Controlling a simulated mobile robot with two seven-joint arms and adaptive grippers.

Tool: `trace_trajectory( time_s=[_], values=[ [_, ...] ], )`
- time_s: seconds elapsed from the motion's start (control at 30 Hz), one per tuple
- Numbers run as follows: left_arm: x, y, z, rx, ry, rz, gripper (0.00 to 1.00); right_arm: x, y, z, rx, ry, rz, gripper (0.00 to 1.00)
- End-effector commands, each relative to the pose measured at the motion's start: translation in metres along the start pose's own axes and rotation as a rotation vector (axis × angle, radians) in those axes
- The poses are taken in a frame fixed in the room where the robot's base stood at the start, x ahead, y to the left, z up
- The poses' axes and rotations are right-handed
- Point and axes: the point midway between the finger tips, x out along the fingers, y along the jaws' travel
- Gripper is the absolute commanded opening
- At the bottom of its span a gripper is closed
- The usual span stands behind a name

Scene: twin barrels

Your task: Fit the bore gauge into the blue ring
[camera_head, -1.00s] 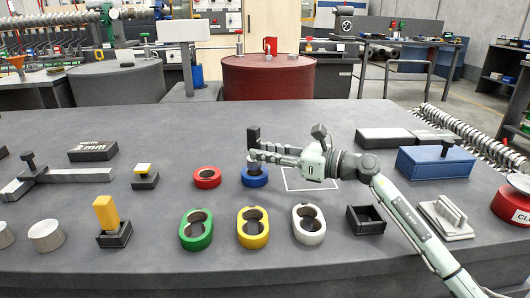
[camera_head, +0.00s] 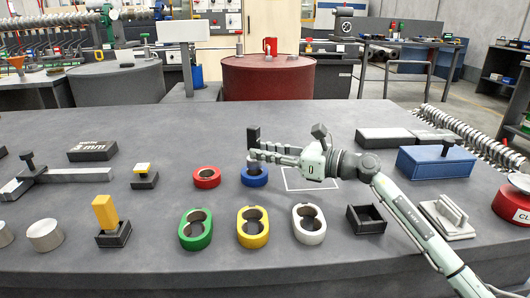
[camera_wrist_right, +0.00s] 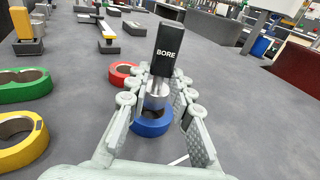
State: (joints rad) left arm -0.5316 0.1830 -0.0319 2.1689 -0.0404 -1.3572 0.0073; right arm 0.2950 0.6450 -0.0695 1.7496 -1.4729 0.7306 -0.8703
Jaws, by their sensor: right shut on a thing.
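The bore gauge has a black handle (camera_wrist_right: 166,48) marked BORE and a silver cylinder (camera_wrist_right: 157,92) below it. In the head view its dark handle (camera_head: 253,134) stands up beyond the fingers of my right gripper (camera_head: 270,155). My right gripper (camera_wrist_right: 158,108) is shut on the gauge, which is about upright. The blue ring (camera_wrist_right: 150,126) lies directly under the gauge; it also shows in the head view (camera_head: 256,181). The silver end is at the ring's opening; I cannot tell whether it is inside the bore. The fingers hide part of the gauge. My left gripper is not in view.
A red ring (camera_head: 207,178) lies just left of the blue one. Green (camera_head: 195,238), yellow (camera_head: 253,239) and white (camera_head: 309,232) oval double-bore pieces stand in front. A black open box (camera_head: 367,224) is to the right.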

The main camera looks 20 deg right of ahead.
Motion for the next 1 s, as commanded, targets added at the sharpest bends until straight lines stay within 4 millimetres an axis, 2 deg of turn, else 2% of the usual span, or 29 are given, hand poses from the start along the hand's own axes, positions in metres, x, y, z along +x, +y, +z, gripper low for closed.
trace_trajectory(
  time_s=[0.23,1.0],
  values=[
    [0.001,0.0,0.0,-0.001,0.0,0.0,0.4,0.0,0.0,0.0,-0.001,-0.003,-0.001,0.0],
    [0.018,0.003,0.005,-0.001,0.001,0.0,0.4,0.001,0.0,-0.019,-0.001,-0.002,-0.001,0.0]
  ],
)
